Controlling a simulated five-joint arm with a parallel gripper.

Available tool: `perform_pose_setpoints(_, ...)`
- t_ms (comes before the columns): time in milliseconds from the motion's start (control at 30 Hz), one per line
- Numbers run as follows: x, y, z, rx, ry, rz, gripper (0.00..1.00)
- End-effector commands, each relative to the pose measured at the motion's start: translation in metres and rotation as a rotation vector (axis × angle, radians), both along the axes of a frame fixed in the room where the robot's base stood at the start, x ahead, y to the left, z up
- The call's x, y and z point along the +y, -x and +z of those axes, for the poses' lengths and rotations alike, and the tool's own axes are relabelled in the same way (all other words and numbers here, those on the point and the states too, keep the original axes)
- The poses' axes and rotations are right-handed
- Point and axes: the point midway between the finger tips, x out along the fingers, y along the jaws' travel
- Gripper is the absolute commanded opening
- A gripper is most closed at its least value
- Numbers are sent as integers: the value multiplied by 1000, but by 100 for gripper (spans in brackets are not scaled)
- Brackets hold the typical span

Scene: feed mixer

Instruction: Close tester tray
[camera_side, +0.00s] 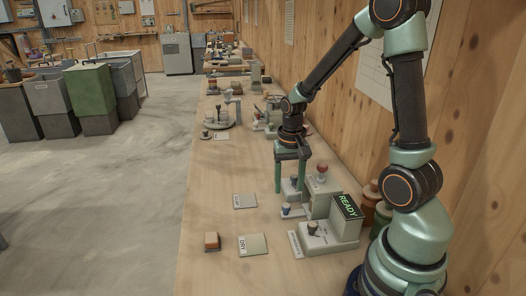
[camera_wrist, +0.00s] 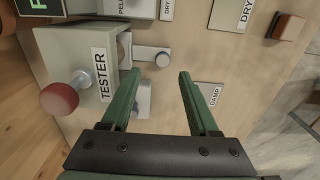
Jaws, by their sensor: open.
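The tester (camera_side: 318,207) is a grey-green box on the bench, with a red ball knob (camera_side: 322,168) above it. In the wrist view its side reads TESTER (camera_wrist: 101,75), and the red knob (camera_wrist: 59,98) stands at left. The tester tray (camera_wrist: 145,52), a pale slab with a round knob (camera_wrist: 162,59), sticks out from the box's lower side. In the side view the tray (camera_side: 296,212) extends left, with a bluish knob. My gripper (camera_side: 291,190) points down, open and empty, behind the tray in the side view. In the wrist view my gripper (camera_wrist: 172,76) has its fingertips just beside the knob, apparently not touching.
A READY display (camera_side: 347,206) stands on a base with a dark knob (camera_side: 313,228). A small grey block with a knob (camera_wrist: 143,98) sits near my left finger. DAMP (camera_side: 244,201) and DRY (camera_side: 253,245) plates and a brown block (camera_side: 212,241) lie on the bench's open left side.

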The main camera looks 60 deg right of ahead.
Motion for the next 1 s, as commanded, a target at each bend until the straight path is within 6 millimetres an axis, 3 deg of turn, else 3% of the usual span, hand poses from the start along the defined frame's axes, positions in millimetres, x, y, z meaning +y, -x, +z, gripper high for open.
perform_pose_setpoints(100,-1,-1,25,-5,2,-1,61)
perform_pose_setpoints(300,-1,-1,53,-3,1,-1,61)
perform_pose_setpoints(833,1,0,64,-5,2,7,61)
perform_pose_setpoints(1000,20,-2,84,-71,28,113,61)
